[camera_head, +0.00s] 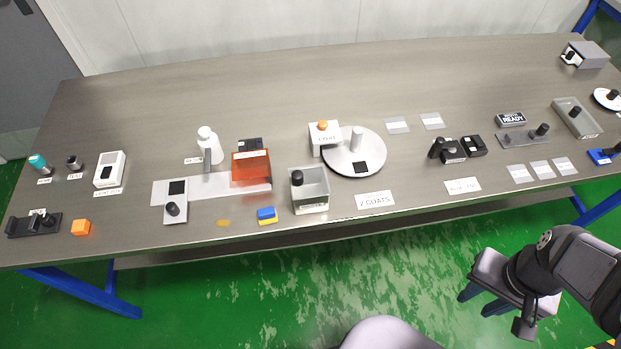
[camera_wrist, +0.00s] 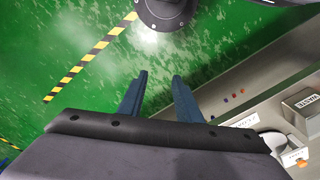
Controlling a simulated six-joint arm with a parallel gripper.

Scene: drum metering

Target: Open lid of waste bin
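The waste bin (camera_head: 312,192) is a small grey box near the table's front edge, left of the round white turntable. A black knob (camera_head: 297,177) stands at the left of its top; the top looks flat, and I cannot clearly make out the lid's edges. A grey box with a dark-lettered label, apparently the same bin (camera_wrist: 305,103), shows at the right edge of the wrist view, partly cut off. My gripper (camera_head: 477,305) is beyond the table's front edge, over the green floor, well right of the bin. Its blue fingers (camera_wrist: 161,75) are spread apart and empty.
The turntable (camera_head: 372,165) and a white device with an orange knob (camera_head: 323,128) stand behind the bin. A "2 COATS" card (camera_head: 375,200) lies to its right and a blue-yellow block (camera_head: 267,215) to its left. The table's rear middle is clear.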

